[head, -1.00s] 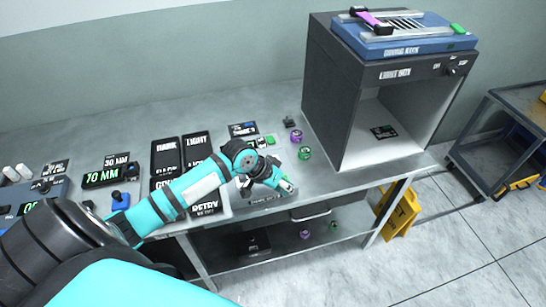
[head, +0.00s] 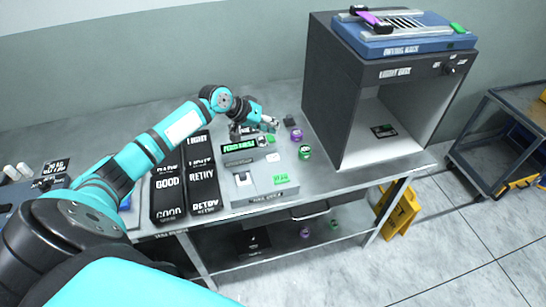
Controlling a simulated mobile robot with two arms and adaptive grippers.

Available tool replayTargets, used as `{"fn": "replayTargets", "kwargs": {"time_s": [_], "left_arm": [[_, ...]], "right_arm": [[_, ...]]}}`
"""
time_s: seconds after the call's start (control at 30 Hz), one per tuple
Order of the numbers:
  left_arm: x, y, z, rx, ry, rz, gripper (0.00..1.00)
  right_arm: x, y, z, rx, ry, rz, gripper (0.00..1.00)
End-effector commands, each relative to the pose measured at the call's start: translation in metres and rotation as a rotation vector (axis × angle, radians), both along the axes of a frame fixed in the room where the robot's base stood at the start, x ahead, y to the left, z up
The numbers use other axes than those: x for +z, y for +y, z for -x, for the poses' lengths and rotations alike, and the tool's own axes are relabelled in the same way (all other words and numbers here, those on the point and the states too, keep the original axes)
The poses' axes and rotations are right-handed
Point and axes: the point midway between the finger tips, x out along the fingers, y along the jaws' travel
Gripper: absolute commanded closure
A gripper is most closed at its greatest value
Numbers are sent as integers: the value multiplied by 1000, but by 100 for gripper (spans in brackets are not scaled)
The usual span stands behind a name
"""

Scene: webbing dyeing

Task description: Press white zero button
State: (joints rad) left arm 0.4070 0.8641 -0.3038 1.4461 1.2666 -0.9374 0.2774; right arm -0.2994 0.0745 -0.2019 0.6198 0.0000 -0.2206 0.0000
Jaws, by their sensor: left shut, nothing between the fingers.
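A low grey device (head: 262,193) sits near the front edge of the bench. On its top are a small white piece with a dark part (head: 243,180) and a pale patch with green markings (head: 281,180). A black display (head: 239,146) with green text stands behind it, and a small white piece (head: 273,157) lies beside the display. I cannot read which white piece is the zero button. My left gripper (head: 271,125) is shut and empty, behind the display and apart from the device. My right gripper is not in view.
Black trays marked GOOD (head: 168,182) and RETRY (head: 202,173) stand left of the device. A purple spool (head: 296,135) and a green spool (head: 305,152) stand to its right, before a dark open-fronted light box (head: 333,95). A blue cart (head: 490,165) stands at far right.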

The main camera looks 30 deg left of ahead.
Motion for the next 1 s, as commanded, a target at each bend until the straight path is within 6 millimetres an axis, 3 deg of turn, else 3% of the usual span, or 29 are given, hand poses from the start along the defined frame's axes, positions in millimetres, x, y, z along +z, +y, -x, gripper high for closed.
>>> {"fn": "replayTargets", "kwargs": {"time_s": [0.27,0.6,0.8,1.0], "left_arm": [[-22,0,0,-1,1,0,100],[-70,0,0,0,0,-1,100],[-86,0,0,0,1,1,100],[-88,0,0,-1,1,0,100]], "right_arm": [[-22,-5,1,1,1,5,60],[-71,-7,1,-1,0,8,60],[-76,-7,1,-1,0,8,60],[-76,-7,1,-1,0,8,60]]}}
